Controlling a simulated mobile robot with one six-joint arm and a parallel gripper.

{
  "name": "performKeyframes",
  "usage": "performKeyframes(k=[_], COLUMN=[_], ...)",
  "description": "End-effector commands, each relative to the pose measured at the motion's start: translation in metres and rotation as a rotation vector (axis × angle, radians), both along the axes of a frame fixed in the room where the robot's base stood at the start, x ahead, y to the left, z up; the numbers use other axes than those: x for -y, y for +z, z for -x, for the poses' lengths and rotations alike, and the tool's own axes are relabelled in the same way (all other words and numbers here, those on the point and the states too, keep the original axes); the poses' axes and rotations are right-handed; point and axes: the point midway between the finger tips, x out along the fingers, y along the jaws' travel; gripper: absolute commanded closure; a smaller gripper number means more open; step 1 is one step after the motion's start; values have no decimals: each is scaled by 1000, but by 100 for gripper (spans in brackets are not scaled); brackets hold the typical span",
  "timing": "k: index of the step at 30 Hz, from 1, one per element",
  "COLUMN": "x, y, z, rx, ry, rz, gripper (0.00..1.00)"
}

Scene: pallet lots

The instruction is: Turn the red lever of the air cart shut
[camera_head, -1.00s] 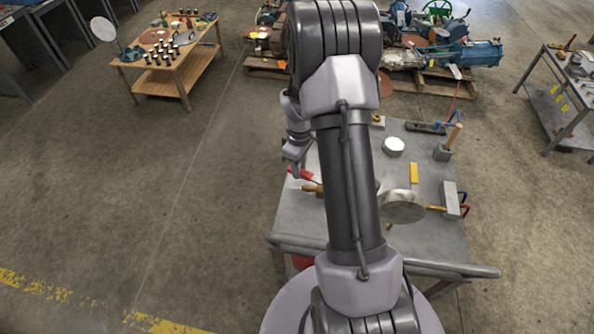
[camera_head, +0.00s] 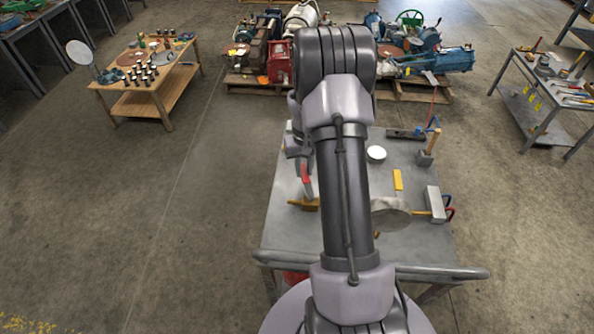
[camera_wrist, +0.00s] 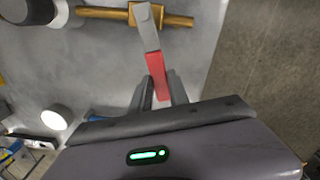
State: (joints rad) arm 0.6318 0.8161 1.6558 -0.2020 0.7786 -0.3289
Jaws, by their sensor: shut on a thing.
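The air cart (camera_head: 275,232) is a grey flat-topped cart in front of me. Its red lever (camera_head: 306,175) sits on a brass valve (camera_head: 303,205) at the cart's left side. In the wrist view the red lever (camera_wrist: 155,72) has a grey metal end over the brass valve (camera_wrist: 105,13) and stands roughly across the brass pipe. My gripper (camera_wrist: 160,88) has one finger on each side of the lever's red free end and is shut on it. In the head view my gripper (camera_head: 303,165) is partly hidden by my arm.
On the cart are a white round cap (camera_head: 376,153), a yellow lever (camera_head: 398,180), a grey block (camera_head: 435,204) with blue and red hooks beside it, and a wooden-handled post (camera_head: 432,140). Pallets of machinery (camera_head: 447,62) stand behind. A wooden table (camera_head: 118,98) is at left; the floor between is clear.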

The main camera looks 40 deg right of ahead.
Motion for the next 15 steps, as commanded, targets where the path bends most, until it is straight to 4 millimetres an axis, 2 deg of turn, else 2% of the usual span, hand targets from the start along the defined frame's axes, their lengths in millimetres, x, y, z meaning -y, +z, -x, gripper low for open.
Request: performKeyframes(k=[6, 15], x=[12, 21], y=[0, 0], z=[8, 16], rx=[1, 1], ry=[-161, -303], rz=[0, 0], gripper=[100, 100])
